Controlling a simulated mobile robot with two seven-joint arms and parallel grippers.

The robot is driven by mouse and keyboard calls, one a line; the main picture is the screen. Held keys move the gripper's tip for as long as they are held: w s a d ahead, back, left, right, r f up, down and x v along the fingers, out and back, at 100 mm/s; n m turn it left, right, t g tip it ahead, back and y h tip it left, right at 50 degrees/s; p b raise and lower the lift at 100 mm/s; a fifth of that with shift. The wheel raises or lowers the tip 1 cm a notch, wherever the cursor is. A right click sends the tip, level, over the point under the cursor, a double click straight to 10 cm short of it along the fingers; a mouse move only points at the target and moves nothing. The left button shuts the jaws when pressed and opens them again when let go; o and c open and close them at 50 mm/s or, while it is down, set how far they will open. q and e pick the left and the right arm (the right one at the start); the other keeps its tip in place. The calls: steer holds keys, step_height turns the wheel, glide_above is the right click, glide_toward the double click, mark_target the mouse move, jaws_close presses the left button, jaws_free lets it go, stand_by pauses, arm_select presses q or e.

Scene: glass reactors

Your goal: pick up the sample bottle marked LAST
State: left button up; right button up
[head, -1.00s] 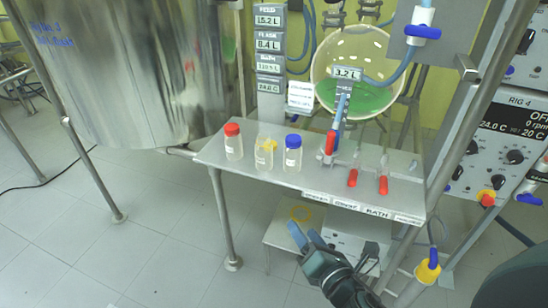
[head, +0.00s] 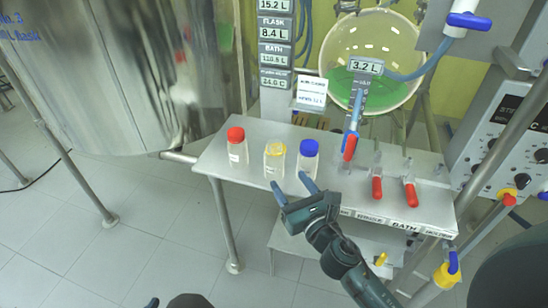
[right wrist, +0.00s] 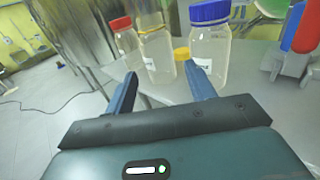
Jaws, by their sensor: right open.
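Three clear sample bottles stand upright in a row on the grey shelf (head: 225,172): one with a red cap (head: 236,150), a middle one with yellow at its top (head: 274,163), and one with a blue cap (head: 308,158). Their white labels are too small to read, so I cannot tell which is marked LAST. My right gripper (head: 293,187) is open and empty at the shelf's front edge, before the middle and blue-capped bottles. In the right wrist view its fingers (right wrist: 161,76) point toward the middle bottle (right wrist: 157,52), apart from it. My left gripper is not in view.
A red-handled valve (head: 349,147) and two more red handles (head: 377,187) stand right of the bottles. A large steel vessel (head: 120,80) is at left; a bowl with green liquid (head: 370,60) is behind.

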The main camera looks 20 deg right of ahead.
mark_target(279, 169)
steer(key=w, duration=0.3)
steer(key=w+a, duration=0.1)
steer(key=w, duration=0.3)
steer(key=shift+a+f, duration=0.1)
steer(key=shift+a, duration=0.1)
steer(key=shift+c, duration=0.4)
steer(key=c, duration=0.7)
